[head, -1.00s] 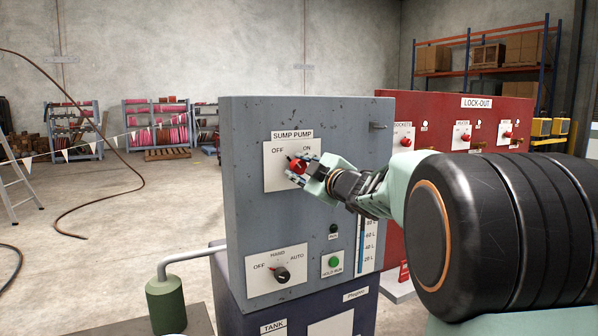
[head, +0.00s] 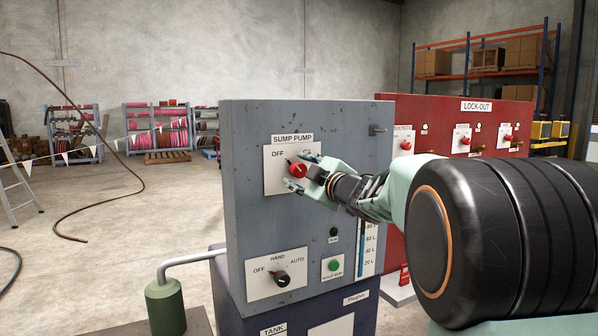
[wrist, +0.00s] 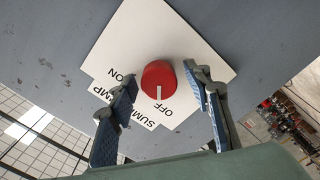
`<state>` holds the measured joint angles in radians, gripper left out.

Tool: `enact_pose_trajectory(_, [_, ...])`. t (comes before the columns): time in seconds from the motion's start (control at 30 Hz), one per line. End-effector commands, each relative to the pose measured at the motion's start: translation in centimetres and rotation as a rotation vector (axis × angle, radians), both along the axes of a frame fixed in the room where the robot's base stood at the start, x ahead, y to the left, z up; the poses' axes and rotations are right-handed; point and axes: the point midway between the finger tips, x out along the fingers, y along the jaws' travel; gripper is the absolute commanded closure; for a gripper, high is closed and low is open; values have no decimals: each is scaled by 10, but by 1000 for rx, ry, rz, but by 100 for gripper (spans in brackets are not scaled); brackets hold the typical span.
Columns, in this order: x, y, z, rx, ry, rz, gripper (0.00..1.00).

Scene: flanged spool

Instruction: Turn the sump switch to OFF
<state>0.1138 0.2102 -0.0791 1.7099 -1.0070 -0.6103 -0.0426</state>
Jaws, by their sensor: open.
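The sump switch is a red round knob (head: 299,170) on a white plate (head: 275,182) labelled SUMP PUMP, on the grey panel's front. In the wrist view, the knob (wrist: 159,73) shows a white line pointing towards the word OFF. My gripper (head: 302,172) is open in front of the plate. In the wrist view, its fingers (wrist: 161,76) stand on either side of the knob, with gaps showing between them and it. In the head view my gripper hides the word ON, which shows in the wrist view.
Below on the grey panel (head: 345,140) are a black OFF/HAND/AUTO selector (head: 282,279), a green button (head: 334,265) and a level gauge. A hook (head: 377,130) juts out at upper right. A red LOCK-OUT board (head: 480,130) stands behind my arm.

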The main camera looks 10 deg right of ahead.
Motion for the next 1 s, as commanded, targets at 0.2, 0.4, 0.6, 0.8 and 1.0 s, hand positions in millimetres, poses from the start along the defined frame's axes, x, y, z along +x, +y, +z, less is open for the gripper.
enact_pose_trajectory(0.2, [-23,-9,1,1,-2,-3,55])
enact_pose_trajectory(0.4, [-62,-21,1,-1,-2,-3,55])
enact_pose_trajectory(0.6, [-94,-31,1,0,-1,-2,55])
enact_pose_trajectory(0.8, [-111,-37,1,-2,-2,-2,55])
enact_pose_trajectory(1.0, [-113,-37,0,-1,0,-1,55])
